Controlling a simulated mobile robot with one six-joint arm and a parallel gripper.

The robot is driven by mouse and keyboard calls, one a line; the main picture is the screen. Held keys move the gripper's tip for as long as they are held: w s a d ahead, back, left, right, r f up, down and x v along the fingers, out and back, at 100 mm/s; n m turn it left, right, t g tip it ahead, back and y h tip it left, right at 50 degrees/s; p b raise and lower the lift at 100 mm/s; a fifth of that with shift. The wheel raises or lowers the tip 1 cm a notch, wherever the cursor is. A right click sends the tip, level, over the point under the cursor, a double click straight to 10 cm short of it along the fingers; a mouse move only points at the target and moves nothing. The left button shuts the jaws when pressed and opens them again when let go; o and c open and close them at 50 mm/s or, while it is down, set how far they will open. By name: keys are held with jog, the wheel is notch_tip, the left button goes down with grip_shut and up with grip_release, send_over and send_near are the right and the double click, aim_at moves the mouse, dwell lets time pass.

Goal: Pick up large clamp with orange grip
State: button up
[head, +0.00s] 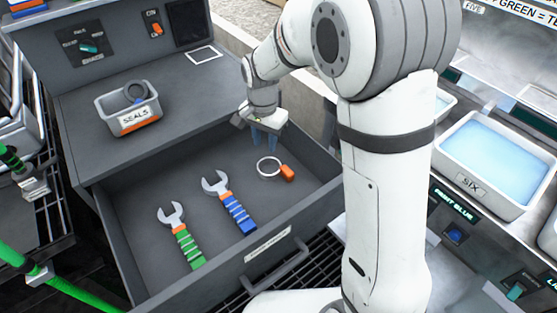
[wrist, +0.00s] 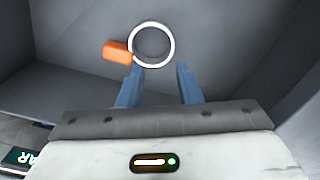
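The large clamp (head: 270,167) is a white ring with an orange grip (head: 287,173). It lies in the open grey drawer (head: 150,240), toward the drawer's back right. In the wrist view the ring (wrist: 152,44) is ahead of the fingertips, with the orange grip (wrist: 117,51) on its left. My gripper (head: 264,146) is above the drawer, just behind the clamp in the head view. In the wrist view my gripper (wrist: 160,68) has its two blue fingers apart with nothing between them. The fingertips look close to the ring; I cannot tell their height above it.
Two wrenches lie in the drawer, one with a green handle (head: 187,245) and one with a blue handle (head: 237,212). A SEALS bin (head: 128,108) stands on the counter behind. The drawer walls are near the clamp. A tray of blue liquid (head: 490,157) is at right.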

aim_at(261, 161)
jog(key=f, duration=0.2)
jog(key=w+a+f, duration=0.1)
jog(key=f, duration=0.3)
jog(key=f+b, duration=0.1)
jog(key=f, duration=0.2)
jog(key=shift+w+a, duration=0.1)
jog(key=shift+a, duration=0.1)
jog(key=shift+r, duration=0.1)
jog(key=shift+c, duration=0.2)
grip_shut()
